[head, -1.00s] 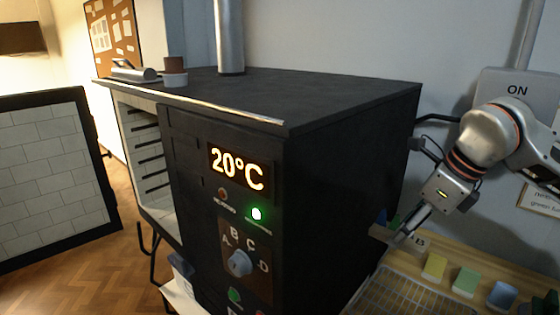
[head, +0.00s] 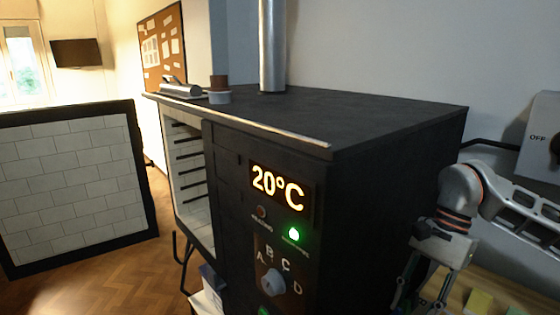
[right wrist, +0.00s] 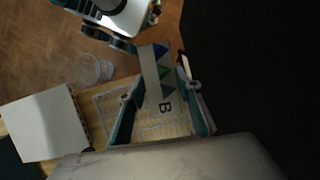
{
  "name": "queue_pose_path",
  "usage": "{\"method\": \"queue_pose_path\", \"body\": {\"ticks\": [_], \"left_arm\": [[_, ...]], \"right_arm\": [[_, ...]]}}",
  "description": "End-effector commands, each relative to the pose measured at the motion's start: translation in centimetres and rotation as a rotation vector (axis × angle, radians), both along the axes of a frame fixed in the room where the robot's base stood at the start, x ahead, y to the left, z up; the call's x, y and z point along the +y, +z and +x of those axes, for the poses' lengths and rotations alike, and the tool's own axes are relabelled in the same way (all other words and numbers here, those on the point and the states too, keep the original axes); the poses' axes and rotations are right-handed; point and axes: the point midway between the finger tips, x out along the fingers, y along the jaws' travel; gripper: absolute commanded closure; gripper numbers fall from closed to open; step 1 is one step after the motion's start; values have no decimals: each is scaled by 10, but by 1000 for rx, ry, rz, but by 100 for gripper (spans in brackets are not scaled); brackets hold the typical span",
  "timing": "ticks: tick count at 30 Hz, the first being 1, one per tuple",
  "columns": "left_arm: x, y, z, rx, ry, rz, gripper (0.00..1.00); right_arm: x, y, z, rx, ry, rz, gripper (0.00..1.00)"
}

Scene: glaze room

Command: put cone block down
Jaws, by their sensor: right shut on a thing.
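In the right wrist view the cone block (right wrist: 151,76) is a pale strip with blue and green triangles and a letter B. My right gripper (right wrist: 160,100) is shut on it, one finger on each side. Behind the block lies a wire rack (right wrist: 103,103); I cannot tell whether the block touches it. In the head view my right gripper (head: 425,290) points down beside the kiln's right side, cut off by the lower edge, and the block cannot be made out there. My left gripper is not in view.
The black kiln (head: 390,125) reads 20°C with a green lamp lit. Its brick-lined door (head: 70,180) stands open. The right wrist view shows a white box (right wrist: 45,125) and clear cups (right wrist: 90,69).

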Motion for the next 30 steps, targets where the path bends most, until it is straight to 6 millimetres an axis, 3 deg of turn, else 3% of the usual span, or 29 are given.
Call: {"method": "queue_pose_path", "body": {"ticks": [6,11,30], "left_arm": [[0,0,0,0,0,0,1],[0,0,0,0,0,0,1],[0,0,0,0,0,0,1]], "right_arm": [[11,-12,-7,-2,298,-1,89],[14,-17,-9,-1,415,0,89],[14,-19,-10,-2,448,4,89]]}}
